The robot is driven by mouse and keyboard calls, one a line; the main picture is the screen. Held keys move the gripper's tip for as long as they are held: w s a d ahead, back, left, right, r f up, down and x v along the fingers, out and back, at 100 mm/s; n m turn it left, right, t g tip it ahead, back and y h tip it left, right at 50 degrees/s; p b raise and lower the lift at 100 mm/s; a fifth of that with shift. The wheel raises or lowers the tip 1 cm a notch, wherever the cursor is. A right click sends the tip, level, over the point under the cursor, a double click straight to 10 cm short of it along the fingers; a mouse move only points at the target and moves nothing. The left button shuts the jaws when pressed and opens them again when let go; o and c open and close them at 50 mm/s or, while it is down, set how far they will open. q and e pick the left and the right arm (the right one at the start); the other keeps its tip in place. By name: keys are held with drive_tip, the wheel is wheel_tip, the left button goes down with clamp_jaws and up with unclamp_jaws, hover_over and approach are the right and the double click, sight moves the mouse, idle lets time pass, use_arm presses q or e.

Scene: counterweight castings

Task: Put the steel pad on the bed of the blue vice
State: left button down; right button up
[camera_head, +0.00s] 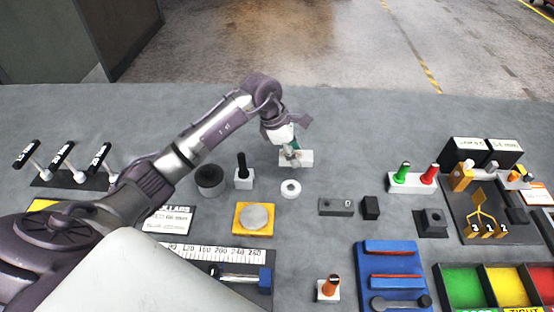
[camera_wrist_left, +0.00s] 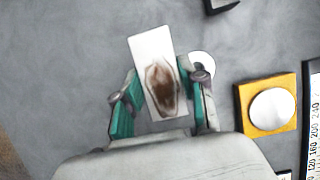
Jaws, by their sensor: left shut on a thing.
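A pale rectangular block (camera_head: 305,159) with a brown patch on its top is at the back middle of the grey table; it may be the steel pad. My left gripper (camera_head: 289,152) is shut on it. In the left wrist view the block (camera_wrist_left: 150,52) lies between the teal finger pads of the gripper (camera_wrist_left: 161,108). I cannot tell whether the block touches the table. The blue vice (camera_head: 371,261), with red bars across it and a grey rod at its front, stands at the front, right of the middle. My right gripper is not in view.
A yellow plate with a silver disc (camera_head: 253,217), a dark grey block (camera_head: 336,207) and a small black block (camera_head: 370,208) lie farther forward. An orange-knobbed piece (camera_head: 328,288) stands left of the vice.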

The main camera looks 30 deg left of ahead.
use_arm(q)
drive_tip(key=p, duration=0.1)
hover_over(284, 172)
drive_tip(key=a, duration=0.1)
drive_tip(key=shift+s+a+f, duration=0.1)
drive_tip(key=shift+s+f, duration=0.05)
drive_tip(key=shift+f, duration=0.5)
drive_tip(key=shift+s+f, duration=0.1)
drive_tip(key=shift+f, duration=0.5)
wheel_tip(284, 172, down, 4)
drive_tip(key=shift+r+p, duration=0.2)
drive_tip(key=shift+p, duration=0.8)
drive_tip(key=shift+f, duration=0.25)
drive_tip(key=shift+f+b, duration=0.2)
drive_tip(key=shift+b, duration=0.1)
drive_tip(key=c, duration=0.7)
unclamp_jaws()
drive_tip(key=shift+s, duration=0.1)
drive_tip(key=shift+o, duration=0.2)
drive_tip(key=shift+r, duration=0.15)
